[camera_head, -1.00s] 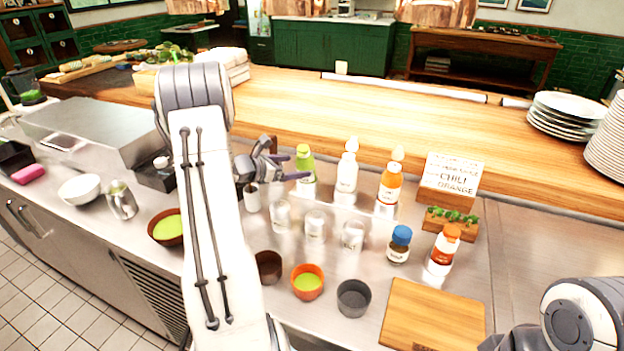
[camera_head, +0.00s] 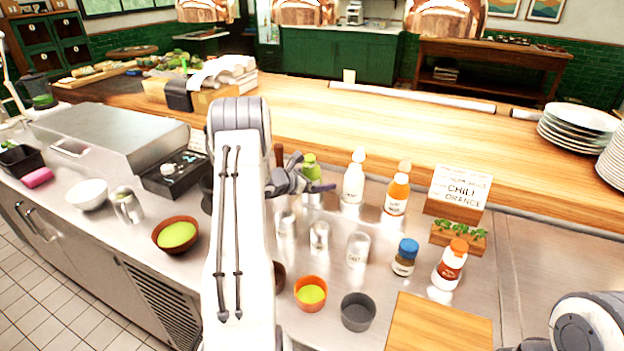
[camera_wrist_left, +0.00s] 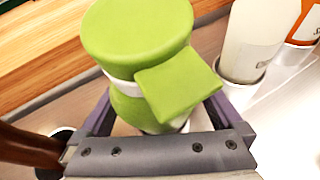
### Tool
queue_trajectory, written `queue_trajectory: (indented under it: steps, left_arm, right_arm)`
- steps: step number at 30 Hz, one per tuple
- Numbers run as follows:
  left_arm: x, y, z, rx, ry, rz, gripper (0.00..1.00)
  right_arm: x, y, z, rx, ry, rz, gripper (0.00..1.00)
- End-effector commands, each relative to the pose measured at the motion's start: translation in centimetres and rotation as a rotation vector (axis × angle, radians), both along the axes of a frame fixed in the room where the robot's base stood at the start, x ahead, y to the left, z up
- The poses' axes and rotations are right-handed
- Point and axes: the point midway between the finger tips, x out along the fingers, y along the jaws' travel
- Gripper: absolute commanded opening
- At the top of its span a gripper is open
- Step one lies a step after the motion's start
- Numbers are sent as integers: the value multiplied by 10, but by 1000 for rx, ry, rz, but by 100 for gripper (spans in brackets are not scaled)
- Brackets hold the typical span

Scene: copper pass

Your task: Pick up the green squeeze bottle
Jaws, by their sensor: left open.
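The green squeeze bottle (camera_head: 311,168) stands upright at the back of the steel counter, left of a white bottle. In the left wrist view its green cap and spout (camera_wrist_left: 140,45) fill the upper middle. My left gripper (camera_head: 310,187) is open around the bottle, one finger on each side below the cap; the wrist view shows the spread fingers (camera_wrist_left: 160,115). I cannot tell whether the fingers touch it. The gripper hides part of the bottle's body. My right gripper is not in view; only part of my right arm shows at lower right.
A white bottle (camera_head: 353,180) and an orange bottle (camera_head: 397,194) stand close to the right. Several shakers stand in front, with an orange bowl (camera_head: 310,293) and a grey bowl (camera_head: 357,312) nearer. A sign (camera_head: 460,187) stands to the right.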

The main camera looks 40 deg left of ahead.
Motion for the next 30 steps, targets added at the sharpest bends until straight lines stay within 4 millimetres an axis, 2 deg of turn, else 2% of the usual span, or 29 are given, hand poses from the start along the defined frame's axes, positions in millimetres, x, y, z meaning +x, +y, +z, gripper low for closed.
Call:
queue_trajectory:
  steps: [3, 11, 23, 26, 30]
  left_arm:
    - [-1, 1, 0, 0, 0, 2, 100]
    - [-1, 2, 0, 0, 0, 2, 1]
    - [-1, 2, 7, 1, -4, 2, 0]
    - [-1, 2, 17, 4, -4, 2, 0]
    - [-1, 2, 40, 6, -5, 1, 0]
  right_arm:
    - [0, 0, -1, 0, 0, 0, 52]
    - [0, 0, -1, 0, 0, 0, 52]
    - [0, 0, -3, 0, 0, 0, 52]
    - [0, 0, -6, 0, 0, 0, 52]
    - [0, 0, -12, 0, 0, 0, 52]
